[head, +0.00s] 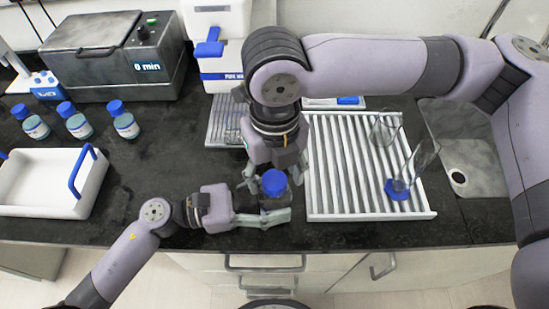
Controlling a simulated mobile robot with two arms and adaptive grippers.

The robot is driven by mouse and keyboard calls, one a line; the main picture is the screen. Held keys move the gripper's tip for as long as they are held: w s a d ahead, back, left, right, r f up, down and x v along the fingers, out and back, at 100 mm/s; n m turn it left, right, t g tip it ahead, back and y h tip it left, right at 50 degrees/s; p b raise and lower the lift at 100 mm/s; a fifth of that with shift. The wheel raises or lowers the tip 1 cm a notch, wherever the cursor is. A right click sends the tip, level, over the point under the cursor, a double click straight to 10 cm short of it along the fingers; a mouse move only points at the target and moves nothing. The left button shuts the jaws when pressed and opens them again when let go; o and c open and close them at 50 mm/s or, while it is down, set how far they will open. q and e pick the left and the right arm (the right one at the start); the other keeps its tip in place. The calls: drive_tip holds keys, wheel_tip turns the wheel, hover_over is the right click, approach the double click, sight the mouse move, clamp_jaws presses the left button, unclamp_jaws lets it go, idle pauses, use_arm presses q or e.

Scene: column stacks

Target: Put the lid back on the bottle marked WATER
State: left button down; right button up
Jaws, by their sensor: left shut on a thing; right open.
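A clear bottle (274,202) stands near the counter's front edge, left of the ribbed rack. A blue lid (273,182) shows at its top; whether it is fully seated I cannot tell. My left gripper (284,216) comes in from the left, low down, and is shut on the bottle's body. My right gripper (272,172) reaches down from above, open, with its fingers close around or just behind the lid. The bottle's label is hidden, so I cannot read WATER on it.
Several blue-capped bottles, including one (125,125), stand at the left. A white tray (40,208) with blue handles lies before them. A grey bath (118,68) reads 0 min. The ribbed white rack (330,170) holds glassware (420,160). A sink (465,150) is at the right.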

drive_tip(key=shift+f, duration=0.45)
